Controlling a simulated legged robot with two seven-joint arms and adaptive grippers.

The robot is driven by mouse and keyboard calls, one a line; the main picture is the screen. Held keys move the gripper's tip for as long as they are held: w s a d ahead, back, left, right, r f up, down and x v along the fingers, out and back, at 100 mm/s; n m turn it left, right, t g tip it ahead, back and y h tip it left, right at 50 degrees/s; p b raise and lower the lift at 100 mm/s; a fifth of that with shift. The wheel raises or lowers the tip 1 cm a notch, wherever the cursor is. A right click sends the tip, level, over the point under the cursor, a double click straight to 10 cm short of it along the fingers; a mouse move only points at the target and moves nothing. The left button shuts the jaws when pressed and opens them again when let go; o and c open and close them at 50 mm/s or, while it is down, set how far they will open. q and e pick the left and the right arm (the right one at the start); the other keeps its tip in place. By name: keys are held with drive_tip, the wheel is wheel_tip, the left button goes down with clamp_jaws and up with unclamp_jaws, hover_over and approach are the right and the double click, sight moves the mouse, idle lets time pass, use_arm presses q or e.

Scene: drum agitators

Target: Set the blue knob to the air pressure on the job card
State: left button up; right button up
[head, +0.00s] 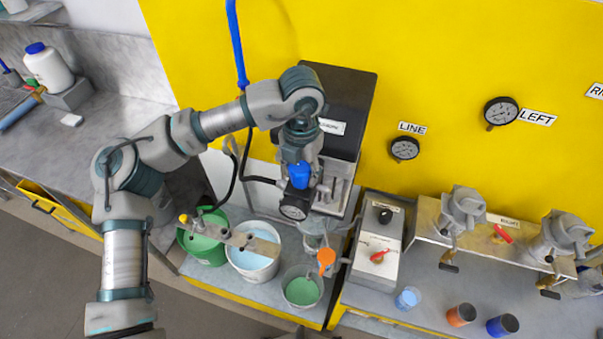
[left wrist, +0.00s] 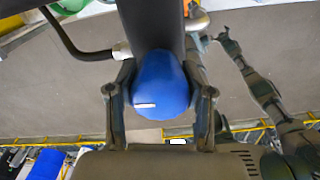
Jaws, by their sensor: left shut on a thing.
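The blue knob (head: 299,175) is on the regulator beside the dark box on the yellow wall. My left gripper (head: 300,160) reaches it from above and is shut on it. In the left wrist view the blue knob (left wrist: 160,82) sits between the two fingers of my left gripper (left wrist: 160,100), and a short white mark shows on it. A round gauge (head: 294,207) is just below the knob; its reading is too small to tell. I see no readable job card. In the left wrist view my right gripper (left wrist: 228,42) is small and its fingers are unclear.
Wall gauges labelled LINE (head: 404,149) and LEFT (head: 500,112) are at right. A green drum (head: 203,245), a white bucket of light blue liquid (head: 253,262) and a cup of green liquid (head: 301,290) stand below. A control box (head: 376,240) with a black knob and red switch stands right.

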use_arm(q)
drive_tip(key=m, duration=0.2)
drive_tip(key=shift+m+b, duration=0.3)
drive_tip(key=shift+m, duration=0.1)
drive_tip(key=m, duration=0.2)
drive_tip(key=shift+m, duration=0.4)
drive_tip(key=m, duration=0.2)
drive_tip(key=shift+m, duration=0.3)
drive_tip(key=m, duration=0.2)
drive_tip(key=shift+m+b, duration=0.3)
drive_tip(key=shift+m, duration=0.1)
drive_tip(key=m, duration=0.6)
drive_tip(key=shift+s+r, duration=0.1)
drive_tip(key=shift+r, duration=0.05)
drive_tip(key=m, duration=0.5)
drive_tip(key=shift+m+p, duration=0.35)
drive_tip(key=shift+m, duration=0.05)
